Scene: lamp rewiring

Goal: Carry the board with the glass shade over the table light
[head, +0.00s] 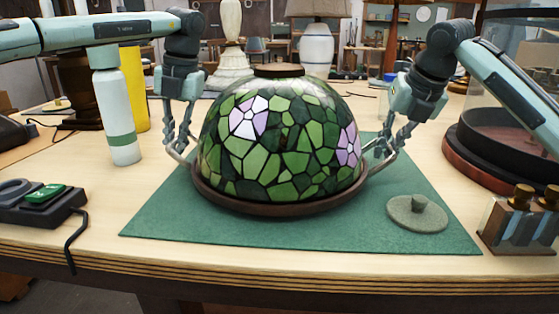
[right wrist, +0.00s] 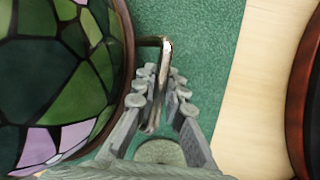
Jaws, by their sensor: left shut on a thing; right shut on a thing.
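The glass shade (head: 280,140) is a dome of green and lilac pieces with a brown cap. It sits on a round brown board (head: 280,207) with metal side handles, over the green mat; I cannot tell whether the board touches the mat. My left gripper (head: 178,148) is shut on the board's left handle. My right gripper (head: 380,157) is shut on the right handle (right wrist: 154,90), which shows between its fingers in the right wrist view.
A white bottle (head: 118,120) and yellow cylinder (head: 134,85) stand left. A switch box (head: 42,203) lies front left.

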